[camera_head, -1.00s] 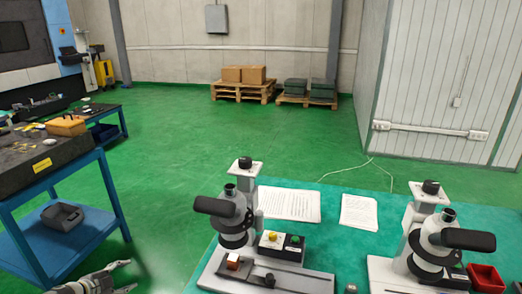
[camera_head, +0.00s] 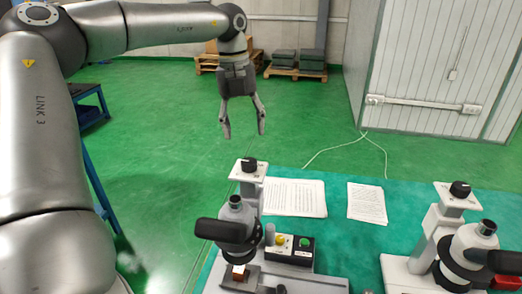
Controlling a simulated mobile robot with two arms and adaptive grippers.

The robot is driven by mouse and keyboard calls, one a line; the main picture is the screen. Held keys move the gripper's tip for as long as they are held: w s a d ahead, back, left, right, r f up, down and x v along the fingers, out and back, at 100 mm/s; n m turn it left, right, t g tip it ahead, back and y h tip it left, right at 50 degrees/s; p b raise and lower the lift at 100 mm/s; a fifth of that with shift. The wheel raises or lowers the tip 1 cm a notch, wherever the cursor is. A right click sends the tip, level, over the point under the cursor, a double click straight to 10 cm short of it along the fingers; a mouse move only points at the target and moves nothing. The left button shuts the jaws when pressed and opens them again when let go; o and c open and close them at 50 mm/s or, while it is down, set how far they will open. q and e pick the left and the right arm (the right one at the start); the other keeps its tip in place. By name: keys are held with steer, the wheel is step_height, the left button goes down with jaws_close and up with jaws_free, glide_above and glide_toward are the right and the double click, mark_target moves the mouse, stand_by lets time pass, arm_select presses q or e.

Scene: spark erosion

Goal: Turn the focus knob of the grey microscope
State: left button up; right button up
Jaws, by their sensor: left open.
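Two similar microscopes stand on the green table. The left microscope (camera_head: 240,213) has a grey base, a black eyepiece part and a black knob (camera_head: 249,164) on top of its column. The right microscope (camera_head: 437,228) has a paler base and a similar black knob (camera_head: 460,189). I take the left one as the grey microscope, but their greys are close. My left gripper (camera_head: 244,132) is open and empty, fingers pointing down. In the picture it hangs just above the left microscope's top knob, apart from it. My right gripper is not in view.
A small black box with yellow and green buttons (camera_head: 304,253) sits beside the left microscope. Two paper sheets (camera_head: 295,198) (camera_head: 367,204) lie behind. Pallets with boxes (camera_head: 295,72) stand far back on open green floor.

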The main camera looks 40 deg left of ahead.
mark_target(249, 161)
arm_select(q)
steer(key=shift+m+g+y, duration=0.3)
steer(key=shift+y, duration=0.2)
steer(key=f+p, duration=0.1)
steer(key=f, duration=0.1)
steer(key=d+f, duration=0.1)
steer(key=f, duration=0.2)
steer(key=f+p, duration=0.1)
steer(key=f, duration=0.2)
steer(key=shift+d+p, duration=0.2)
steer(key=shift+p, duration=0.1)
steer(key=shift+f, duration=0.8)
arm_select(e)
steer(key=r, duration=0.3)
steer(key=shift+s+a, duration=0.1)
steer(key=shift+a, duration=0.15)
arm_select(q)
steer(key=shift+c, duration=0.2)
steer(key=c, duration=1)
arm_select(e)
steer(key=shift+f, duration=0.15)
